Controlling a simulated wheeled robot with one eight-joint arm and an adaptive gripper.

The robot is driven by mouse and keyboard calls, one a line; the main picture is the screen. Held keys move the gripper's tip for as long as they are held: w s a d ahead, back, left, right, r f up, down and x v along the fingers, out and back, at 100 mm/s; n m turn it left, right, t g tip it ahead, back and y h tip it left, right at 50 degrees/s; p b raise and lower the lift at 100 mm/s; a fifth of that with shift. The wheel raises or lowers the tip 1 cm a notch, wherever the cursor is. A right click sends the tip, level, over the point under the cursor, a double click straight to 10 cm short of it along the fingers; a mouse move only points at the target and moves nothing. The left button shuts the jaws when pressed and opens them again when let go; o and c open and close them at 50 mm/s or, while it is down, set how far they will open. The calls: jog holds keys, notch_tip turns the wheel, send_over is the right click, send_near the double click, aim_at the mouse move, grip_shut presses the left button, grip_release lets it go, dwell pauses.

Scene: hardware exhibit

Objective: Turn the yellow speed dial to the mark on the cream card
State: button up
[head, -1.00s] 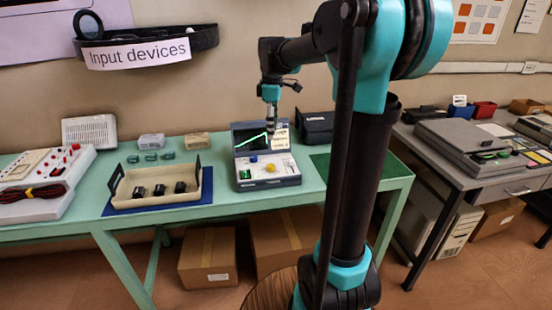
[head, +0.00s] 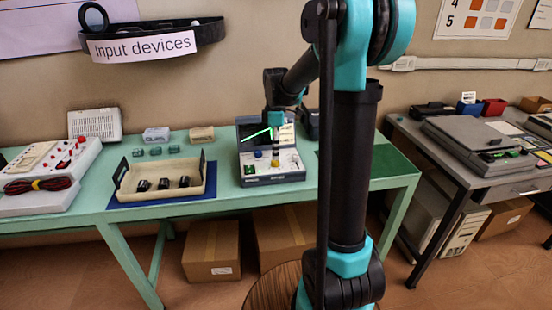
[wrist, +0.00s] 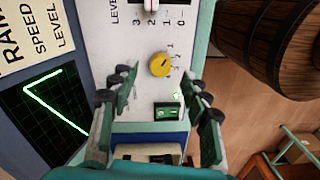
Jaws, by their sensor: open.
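The yellow speed dial (wrist: 159,65) sits on the light panel of the ramp device, with a dark pointer line and small numbers around it. In the head view the dial (head: 275,163) is just below my gripper (head: 275,153). In the wrist view my gripper (wrist: 160,88) is open, its fingers apart, with the dial lying ahead between and beyond the fingertips; I see no contact. The cream card (wrist: 30,30) is partly in view at the upper left with the words "SPEED" and "LEVEL"; its mark is not readable. The card (head: 287,134) stands behind the device panel.
A green rocker switch (wrist: 167,112) lies between the fingers, near the dial. A level slider (wrist: 150,5) is above the dial. The screen (wrist: 45,105) shows a green line. A cream tray (head: 165,188) with black knobs stands left of the device (head: 272,181).

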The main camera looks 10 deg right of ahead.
aim_at(275, 163)
jog(key=shift+s+f, duration=0.15)
jog(key=shift+f, duration=1.8)
jog(key=shift+c, duration=0.2)
grip_shut()
